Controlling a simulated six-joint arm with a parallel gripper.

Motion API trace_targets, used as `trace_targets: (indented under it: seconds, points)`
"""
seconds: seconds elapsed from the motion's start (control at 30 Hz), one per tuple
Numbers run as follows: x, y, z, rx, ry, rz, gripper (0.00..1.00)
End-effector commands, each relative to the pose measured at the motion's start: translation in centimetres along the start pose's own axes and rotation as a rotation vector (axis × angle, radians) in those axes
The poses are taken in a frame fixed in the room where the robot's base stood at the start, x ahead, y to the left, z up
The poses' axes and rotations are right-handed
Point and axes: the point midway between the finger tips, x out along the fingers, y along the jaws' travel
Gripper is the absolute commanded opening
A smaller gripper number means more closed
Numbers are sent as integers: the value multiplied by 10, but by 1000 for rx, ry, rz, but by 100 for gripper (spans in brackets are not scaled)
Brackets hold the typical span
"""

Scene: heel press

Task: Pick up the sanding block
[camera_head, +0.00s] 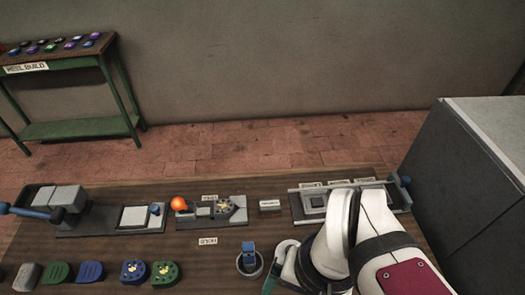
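A plain grey block (27,276) lies at the lower left of the brown workbench, at the left end of the front row of pieces. It looks like the sanding block, but no label on it can be read. My gripper (272,277) is low at the bench's front, right of centre, beside a small round cup with a blue piece (248,258). It is far to the right of the grey block. My white arm covers much of the gripper, and whether its fingers are open or shut does not show.
Green and blue heel-shaped pieces (90,271) stand right of the grey block. Behind them are a press with a blue handle (40,212), an orange-knobbed fixture (180,203) and a framed fixture (312,203). A grey cabinet (480,150) bounds the right. The front middle is mostly clear.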

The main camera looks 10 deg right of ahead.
Motion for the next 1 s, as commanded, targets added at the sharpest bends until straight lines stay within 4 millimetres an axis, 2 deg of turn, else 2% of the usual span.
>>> trace_targets:
  seconds: [0.07, 0.17, 0.2, 0.3, 0.4, 0.43, 0.5, 0.6, 0.9, 1.0]
  points:
    - [-10, -12, -25, -162, 1, 14, 92]
    - [-21, -43, -94, -618, 1, 53, 92]
    - [-20, -58, -126, -831, -3, 70, 92]
    - [-2, -92, -199, -1331, -23, 113, 92]
    - [26, -115, -251, -1717, -51, 146, 92]
    - [34, -120, -262, -1802, -59, 153, 92]
    - [46, -128, -279, -1943, -71, 166, 92]
    - [60, -130, -288, -2023, -81, 172, 92]
    - [140, -118, -293, -2023, -83, 170, 92]
    - [153, -117, -295, -2023, -81, 171, 92]
